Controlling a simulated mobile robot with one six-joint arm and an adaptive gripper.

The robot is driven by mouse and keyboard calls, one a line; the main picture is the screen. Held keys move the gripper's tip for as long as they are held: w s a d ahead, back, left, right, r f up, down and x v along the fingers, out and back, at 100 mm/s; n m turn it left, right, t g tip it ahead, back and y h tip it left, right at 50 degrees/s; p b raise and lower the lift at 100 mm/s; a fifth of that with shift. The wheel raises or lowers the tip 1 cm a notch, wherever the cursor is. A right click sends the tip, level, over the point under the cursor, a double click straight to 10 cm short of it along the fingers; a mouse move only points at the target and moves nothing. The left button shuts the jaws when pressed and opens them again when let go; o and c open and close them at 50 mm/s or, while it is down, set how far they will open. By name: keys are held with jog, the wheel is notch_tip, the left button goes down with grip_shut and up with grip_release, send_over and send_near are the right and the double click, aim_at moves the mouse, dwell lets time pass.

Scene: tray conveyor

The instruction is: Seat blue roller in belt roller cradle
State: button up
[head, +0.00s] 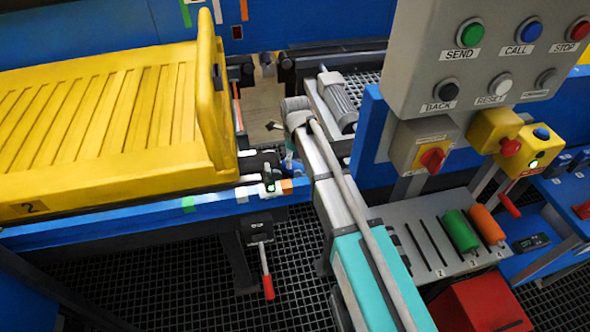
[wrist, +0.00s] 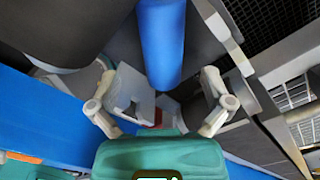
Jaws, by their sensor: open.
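The blue roller (wrist: 161,42) shows in the upper middle of the wrist view, its far end cut off by the frame edge. It lies between dark grey surfaces. My gripper (wrist: 158,92) is open, with one finger on each side of the roller's near end and gaps between them. A pale bracket (wrist: 134,92) shows beside that end; I cannot tell whether it is the cradle or whether the roller is seated. In the head view, my arm reaches to the gap by the conveyor's end and hides most of that spot.
A yellow tray (head: 215,105) stands on the blue-edged conveyor at left. A grey rack (head: 398,215) at right holds a green roller (head: 459,231) and an orange roller (head: 486,224); its other slots look empty. A button panel (head: 485,60) stands above. A red-handled lever (head: 267,285) hangs below the conveyor.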

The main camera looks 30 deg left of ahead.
aim_at(296, 165)
jog(key=shift+w+d+f+b, duration=0.1)
jog(key=shift+f+b, duration=2.5)
jog(key=c, duration=1.4)
